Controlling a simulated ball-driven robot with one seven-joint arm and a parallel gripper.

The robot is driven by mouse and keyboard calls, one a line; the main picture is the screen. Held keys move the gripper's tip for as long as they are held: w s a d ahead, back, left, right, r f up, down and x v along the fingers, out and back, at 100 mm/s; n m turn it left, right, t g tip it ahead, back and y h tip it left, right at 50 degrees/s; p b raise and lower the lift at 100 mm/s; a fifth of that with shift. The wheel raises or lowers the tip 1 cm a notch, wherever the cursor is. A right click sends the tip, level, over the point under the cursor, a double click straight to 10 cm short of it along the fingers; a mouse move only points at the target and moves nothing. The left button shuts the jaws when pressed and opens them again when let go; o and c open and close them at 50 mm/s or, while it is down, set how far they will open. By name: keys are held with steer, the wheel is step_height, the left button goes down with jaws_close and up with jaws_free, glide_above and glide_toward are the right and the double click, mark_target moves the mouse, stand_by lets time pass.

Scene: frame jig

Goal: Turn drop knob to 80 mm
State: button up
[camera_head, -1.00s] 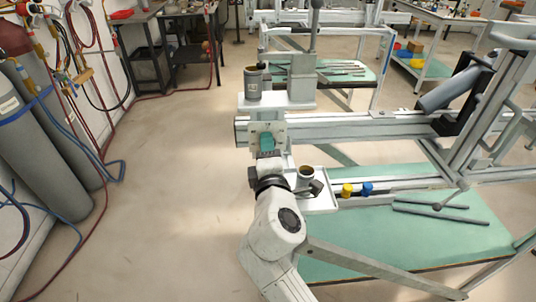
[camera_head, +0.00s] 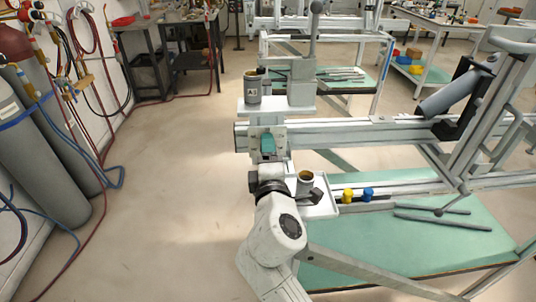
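My arm rises from the bottom of the view, and my gripper (camera_head: 268,178) is at the near left end of the frame jig (camera_head: 350,130). The dark wrist hides most of the gripper, so its fingers and any hold on a knob cannot be made out. Just beyond it is a teal block (camera_head: 268,144) on a pale plate at the rail's end. I cannot tell which part is the drop knob, and no scale reading is legible. A yellow knob (camera_head: 348,195) and a blue knob (camera_head: 368,193) stand side by side on the lower rail, right of my gripper.
A grey cup (camera_head: 305,184) stands in a white tray (camera_head: 322,208) close right of my wrist. A labelled grey cup (camera_head: 252,92) stands on the upper white shelf (camera_head: 262,106). Grey bars lie on the green table (camera_head: 410,240). Gas cylinders (camera_head: 40,165) stand far left; the floor between is clear.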

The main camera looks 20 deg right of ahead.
steer(key=v, duration=1)
steer(key=shift+s+a+b, duration=0.15)
steer(key=shift+s+b, duration=0.25)
steer(key=shift+b, duration=0.05)
